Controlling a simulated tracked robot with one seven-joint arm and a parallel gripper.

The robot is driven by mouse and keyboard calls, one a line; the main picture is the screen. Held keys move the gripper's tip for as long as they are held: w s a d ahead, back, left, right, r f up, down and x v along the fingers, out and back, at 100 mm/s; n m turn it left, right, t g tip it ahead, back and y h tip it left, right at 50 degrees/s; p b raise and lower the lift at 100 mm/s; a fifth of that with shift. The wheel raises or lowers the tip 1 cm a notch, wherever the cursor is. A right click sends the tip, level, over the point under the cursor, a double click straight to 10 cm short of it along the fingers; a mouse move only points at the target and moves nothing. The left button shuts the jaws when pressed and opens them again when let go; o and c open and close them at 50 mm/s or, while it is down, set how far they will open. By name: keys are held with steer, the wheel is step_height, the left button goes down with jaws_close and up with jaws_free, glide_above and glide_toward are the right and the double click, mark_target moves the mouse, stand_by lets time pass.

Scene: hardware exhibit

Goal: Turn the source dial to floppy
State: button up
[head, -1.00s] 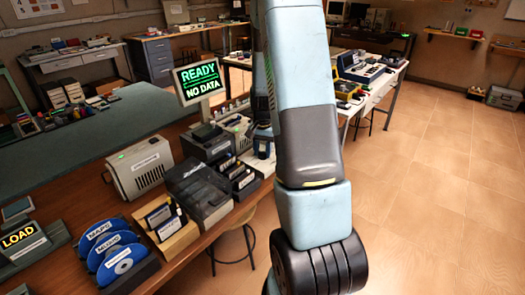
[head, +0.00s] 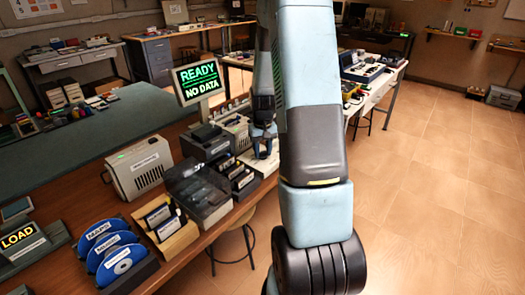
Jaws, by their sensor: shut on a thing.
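My gripper (head: 263,146) reaches down at the back right end of the wooden bench, over a pale panel (head: 262,168). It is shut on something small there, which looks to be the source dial. The dial itself is hidden by the fingers and too small to make out, so its marks and setting cannot be read.
Grey devices (head: 207,142) and a clear-lidded disk box (head: 200,190) stand left of my gripper. Blue discs (head: 112,250), a beige case (head: 140,167) and a "LOAD" unit (head: 20,240) are further left. The floor (head: 435,200) at right is clear.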

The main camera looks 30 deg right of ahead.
mark_target(263, 152)
stand_by(0.4)
steer(key=o, duration=1)
steer(key=shift+o, duration=0.2)
steer(key=shift+r, duration=0.1)
step_height(263, 152, up, 14)
steer(key=shift+f, duration=0.25)
